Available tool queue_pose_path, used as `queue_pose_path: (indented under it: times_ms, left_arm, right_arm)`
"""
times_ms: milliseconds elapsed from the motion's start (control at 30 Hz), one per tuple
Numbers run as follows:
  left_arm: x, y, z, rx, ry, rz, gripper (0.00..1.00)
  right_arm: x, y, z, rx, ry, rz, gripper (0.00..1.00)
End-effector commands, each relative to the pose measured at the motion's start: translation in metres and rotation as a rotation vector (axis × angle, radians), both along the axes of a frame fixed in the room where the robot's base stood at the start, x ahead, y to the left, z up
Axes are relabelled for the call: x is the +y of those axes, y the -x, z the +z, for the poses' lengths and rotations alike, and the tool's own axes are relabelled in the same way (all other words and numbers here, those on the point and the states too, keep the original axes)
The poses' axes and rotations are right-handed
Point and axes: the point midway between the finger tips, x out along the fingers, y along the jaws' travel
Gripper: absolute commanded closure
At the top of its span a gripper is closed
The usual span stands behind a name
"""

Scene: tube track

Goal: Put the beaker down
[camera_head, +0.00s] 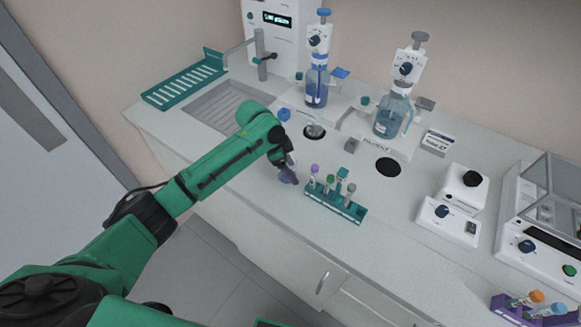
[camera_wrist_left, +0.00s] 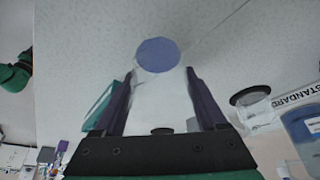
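The beaker (camera_wrist_left: 160,98) is clear, with a blue-violet disc of liquid at its far end in the left wrist view. It stands between the two dark purple fingers of my left gripper (camera_wrist_left: 160,100), which close on its sides. In the head view my left gripper (camera_head: 287,172) is low over the front of the counter, just left of the teal tube rack. The beaker is mostly hidden there by the fingers, and I cannot tell whether its base touches the counter. My right gripper is not in view.
The teal rack (camera_head: 336,204) with several tubes is close on the right. Behind are a blue bottle dispenser (camera_head: 317,88), a paler one (camera_head: 391,118) and a black round spot (camera_head: 389,167). A sink (camera_head: 226,105) lies at back left. The counter (camera_head: 250,185) left of the gripper is clear.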

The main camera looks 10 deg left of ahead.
Motion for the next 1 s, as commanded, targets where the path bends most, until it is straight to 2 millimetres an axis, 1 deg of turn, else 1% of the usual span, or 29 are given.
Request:
queue_pose_path:
  times_ms: [33,67,267,367,467,700,800,900,967,1000]
  left_arm:
    - [0.0,0.0,0.0,0.001,-0.001,0.0,0.05]
    - [0.0,0.0,0.0,0.001,-0.001,0.0,0.0]
    - [0.0,0.0,0.0,0.001,-0.001,0.0,0.0]
    - [0.002,0.0,0.006,0.0,0.0,0.001,0.0]
    - [0.009,0.003,0.022,-0.002,-0.001,0.001,0.0]
    - [0.031,0.013,0.082,-0.004,-0.001,0.002,0.0]
    - [0.038,0.016,0.101,-0.001,0.001,0.0,0.0]
    - [0.043,0.017,0.109,-0.003,0.0,0.004,0.0]
    - [0.051,0.012,0.105,-0.036,0.0,0.025,0.0]
    - [0.061,0.004,0.098,-0.085,-0.005,0.053,0.0]
  right_arm:
    - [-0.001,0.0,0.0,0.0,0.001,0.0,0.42]
    - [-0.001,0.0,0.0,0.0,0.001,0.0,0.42]
    - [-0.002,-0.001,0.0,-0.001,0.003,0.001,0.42]
    - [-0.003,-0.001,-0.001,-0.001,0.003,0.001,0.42]
    - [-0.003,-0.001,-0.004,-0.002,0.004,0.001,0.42]
    - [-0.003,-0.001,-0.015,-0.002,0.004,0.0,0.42]
    - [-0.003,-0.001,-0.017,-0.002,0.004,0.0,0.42]
    - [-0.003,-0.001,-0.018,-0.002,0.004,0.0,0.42]
    - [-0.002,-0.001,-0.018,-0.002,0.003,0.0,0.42]
    - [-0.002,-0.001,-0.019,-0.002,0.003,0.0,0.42]
